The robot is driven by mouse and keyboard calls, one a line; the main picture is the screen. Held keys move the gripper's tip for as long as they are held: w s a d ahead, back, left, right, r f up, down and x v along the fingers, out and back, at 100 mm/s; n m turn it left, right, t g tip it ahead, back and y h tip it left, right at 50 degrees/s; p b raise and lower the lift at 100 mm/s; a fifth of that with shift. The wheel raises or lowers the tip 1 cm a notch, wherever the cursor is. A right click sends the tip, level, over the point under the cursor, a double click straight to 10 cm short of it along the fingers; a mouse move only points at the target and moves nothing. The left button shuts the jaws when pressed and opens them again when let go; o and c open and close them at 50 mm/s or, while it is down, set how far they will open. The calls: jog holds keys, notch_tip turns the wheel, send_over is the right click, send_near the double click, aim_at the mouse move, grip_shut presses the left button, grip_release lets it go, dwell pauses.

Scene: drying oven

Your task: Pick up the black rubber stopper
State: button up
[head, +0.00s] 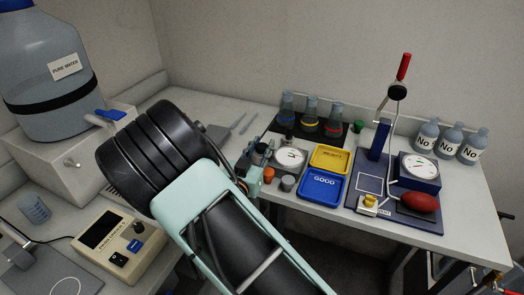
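My arm crosses the lower middle of the head view and hides part of the bench. What seems to be my gripper (261,153) is a small dark and teal mechanism just right of the arm, left of the dial gauge. Its fingertips are too small and too covered to tell open from shut. No black rubber stopper stands out clearly. A small dark piece (287,141) at the front edge of the black mat may be it, but I cannot be sure. An orange stopper (269,174) and a grey stopper (287,184) stand close below the gripper.
A round dial gauge (290,158), yellow tray (330,158) and blue tray (322,185) sit right of the gripper. Flasks (310,124) stand behind. A lever stand (380,140) is farther right. A large water bottle (45,75) stands left.

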jog(key=c, duration=0.5)
